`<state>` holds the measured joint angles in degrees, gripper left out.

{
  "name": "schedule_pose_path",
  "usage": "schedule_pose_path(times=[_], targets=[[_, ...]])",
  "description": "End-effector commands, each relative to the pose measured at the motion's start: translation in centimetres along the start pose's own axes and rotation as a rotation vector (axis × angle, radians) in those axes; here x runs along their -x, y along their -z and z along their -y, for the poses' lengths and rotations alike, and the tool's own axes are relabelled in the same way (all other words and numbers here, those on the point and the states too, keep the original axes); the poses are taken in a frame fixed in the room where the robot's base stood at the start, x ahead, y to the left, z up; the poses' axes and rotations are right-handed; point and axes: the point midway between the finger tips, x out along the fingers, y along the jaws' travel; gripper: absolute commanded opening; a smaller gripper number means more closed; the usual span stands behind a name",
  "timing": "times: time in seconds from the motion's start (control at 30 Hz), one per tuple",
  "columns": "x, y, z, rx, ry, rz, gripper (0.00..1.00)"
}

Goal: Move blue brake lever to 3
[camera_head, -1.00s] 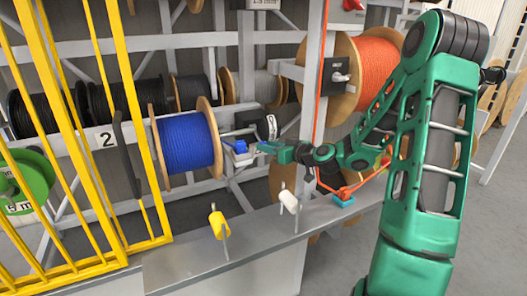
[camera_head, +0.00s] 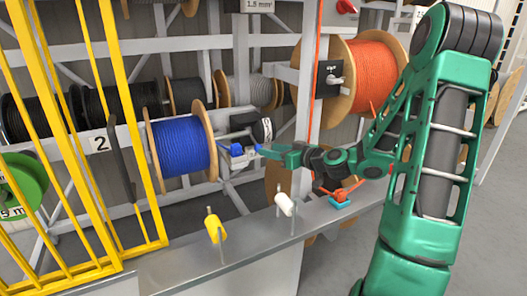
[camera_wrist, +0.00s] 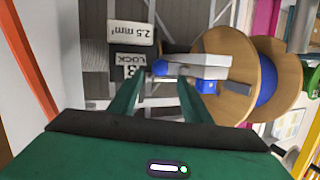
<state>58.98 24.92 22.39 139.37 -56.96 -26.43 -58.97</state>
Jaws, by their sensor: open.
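The blue brake lever (camera_head: 237,150) sits beside the blue cable reel (camera_head: 182,146), at its right side. In the wrist view its round blue knob (camera_wrist: 160,67) shows just beyond and between my fingertips. A black scale plate (camera_wrist: 128,70) marked LOCK with a figure is left of the knob; the lever's exact setting is unclear. My gripper (camera_head: 260,151) is just right of the lever in the head view. In the wrist view my gripper (camera_wrist: 158,88) is open, with nothing held; whether a finger touches the lever cannot be told.
A yellow handle (camera_head: 215,228) and a white handle (camera_head: 285,204) stand on the grey ledge (camera_head: 240,243) below. A yellow barred gate (camera_head: 140,130) is at the left. An orange cable reel (camera_head: 368,76) is behind my arm. Rack bars surround the blue reel.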

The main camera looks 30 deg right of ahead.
Motion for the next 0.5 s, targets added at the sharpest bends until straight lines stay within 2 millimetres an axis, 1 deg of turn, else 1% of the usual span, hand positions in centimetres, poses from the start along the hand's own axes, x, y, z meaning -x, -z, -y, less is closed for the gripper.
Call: schedule_pose_path(times=[0.03, 0.2, 0.33, 0.5], targets=[[1.1, 0.0, -0.1, -0.001, -0.005, 0.000, 0.44], [3.8, 0.0, -0.1, -0.001, -0.003, 0.000, 0.44], [5.0, 0.0, -0.1, 0.000, -0.001, -0.001, 0.44], [5.6, 0.0, 0.0, 0.000, 0.000, -0.001, 0.44]])
